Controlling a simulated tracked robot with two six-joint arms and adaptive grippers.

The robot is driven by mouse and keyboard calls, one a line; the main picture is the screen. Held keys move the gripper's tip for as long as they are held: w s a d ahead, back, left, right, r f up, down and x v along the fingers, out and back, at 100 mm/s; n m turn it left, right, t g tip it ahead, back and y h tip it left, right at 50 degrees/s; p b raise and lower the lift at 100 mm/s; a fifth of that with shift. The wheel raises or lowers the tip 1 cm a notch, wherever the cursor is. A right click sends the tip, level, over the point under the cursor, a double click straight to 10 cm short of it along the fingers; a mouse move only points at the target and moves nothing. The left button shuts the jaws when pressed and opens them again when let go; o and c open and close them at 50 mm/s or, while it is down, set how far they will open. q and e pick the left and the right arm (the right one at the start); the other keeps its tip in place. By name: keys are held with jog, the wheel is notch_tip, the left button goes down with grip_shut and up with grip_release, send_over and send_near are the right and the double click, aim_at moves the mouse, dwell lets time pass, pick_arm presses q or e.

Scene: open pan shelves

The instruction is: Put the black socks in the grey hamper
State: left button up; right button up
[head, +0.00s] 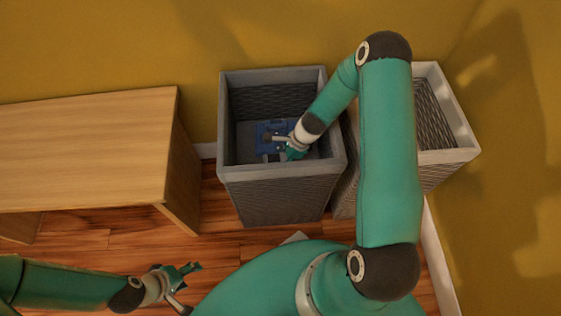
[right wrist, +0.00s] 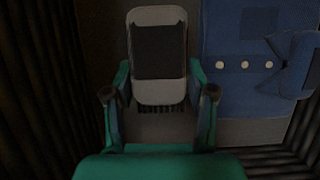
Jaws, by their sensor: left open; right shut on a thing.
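The grey hamper (head: 228,130) stands open in the middle of the head view. My right arm reaches down into it, and my right gripper (head: 282,150) is inside, below the rim. In the right wrist view this gripper (right wrist: 158,100) is shut on a dark bundle with a grey border and a ribbed end, which I take as the black socks (right wrist: 160,52). The socks are hard to make out in the head view. My left gripper (head: 192,287) is open and empty, low over the floor at the lower left.
A blue garment with pale buttons (right wrist: 240,90) lies in the grey hamper, beside the socks in the wrist view; it also shows in the head view (head: 266,132). A white hamper (head: 458,135) stands to the right, partly behind my arm. A wooden table (head: 85,150) stands left.

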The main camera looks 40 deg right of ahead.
jog(key=shift+f, duration=0.1)
jog(key=shift+f+b, duration=0.55)
jog(key=shift+b, duration=0.05)
jog(key=o, duration=1.2)
jog(key=shift+c, duration=0.2)
jog(key=shift+r, duration=0.1)
jog(key=shift+r+p, duration=0.4)
jog(key=shift+p, duration=0.05)
jog(key=p+v, duration=0.6)
jog(key=v, duration=0.6)
